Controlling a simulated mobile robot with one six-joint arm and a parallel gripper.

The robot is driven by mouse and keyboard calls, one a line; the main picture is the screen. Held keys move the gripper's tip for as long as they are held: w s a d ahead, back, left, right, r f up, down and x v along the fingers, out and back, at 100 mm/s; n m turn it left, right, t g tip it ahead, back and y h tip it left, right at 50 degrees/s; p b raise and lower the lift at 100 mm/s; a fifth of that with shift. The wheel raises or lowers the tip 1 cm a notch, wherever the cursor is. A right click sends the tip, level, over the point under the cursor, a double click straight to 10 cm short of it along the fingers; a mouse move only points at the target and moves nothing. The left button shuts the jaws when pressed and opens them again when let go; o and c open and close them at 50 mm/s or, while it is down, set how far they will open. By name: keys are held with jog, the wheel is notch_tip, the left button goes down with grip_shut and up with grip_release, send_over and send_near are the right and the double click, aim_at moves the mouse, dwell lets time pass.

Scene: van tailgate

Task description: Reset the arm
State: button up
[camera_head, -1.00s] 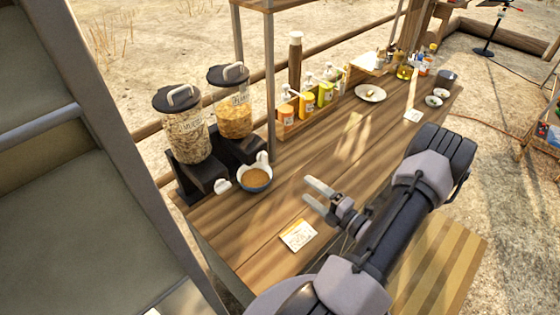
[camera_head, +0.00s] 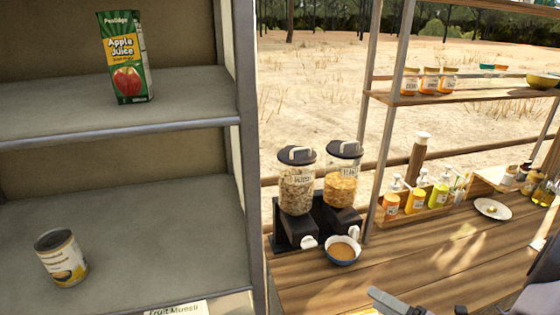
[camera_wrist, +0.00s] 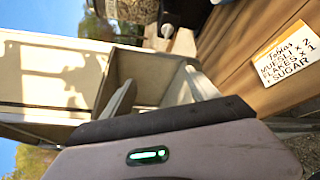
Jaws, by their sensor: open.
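My gripper (camera_wrist: 160,92) shows in the wrist view with its two pale fingers apart and nothing between them. In the head view a grey finger of my gripper (camera_head: 388,300) pokes in at the bottom edge, above or in front of the wooden counter (camera_head: 440,265); the rest of it is cut off. Part of my arm shows at the lower right corner. In the wrist view a handwritten note (camera_wrist: 288,55) lies on the counter to the right of my fingers, apart from them.
Two cereal dispensers (camera_head: 297,185) (camera_head: 342,178) stand on the counter behind a bowl of brown contents (camera_head: 342,252). Bottles (camera_head: 415,198) stand in a wooden rack, and a plate (camera_head: 493,209) lies right. Van shelves at left hold a juice carton (camera_head: 126,58) and a can (camera_head: 61,258).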

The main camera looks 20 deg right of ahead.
jog(key=w+a+r+n+g+y+b, duration=0.1)
jog(key=a+r+n+g+y+b, duration=0.1)
jog(key=a+n+g, duration=0.55)
jog(key=a+r+n+g+y+b, duration=0.2)
jog(key=a+n+g, duration=0.1)
jog(key=a+n, duration=0.8)
jog(key=s+a+r+n+h+b, duration=0.2)
jog(key=a+n, duration=0.4)
jog(key=n, duration=0.5)
jog(key=s+a+r+n+h+b, duration=0.2)
jog(key=s+a+n+h+b, duration=0.2)
jog(key=n, duration=0.7)
jog(key=s+a+t+h, duration=0.1)
jog(key=s+a+h, duration=0.1)
jog(key=shift+s, duration=0.4)
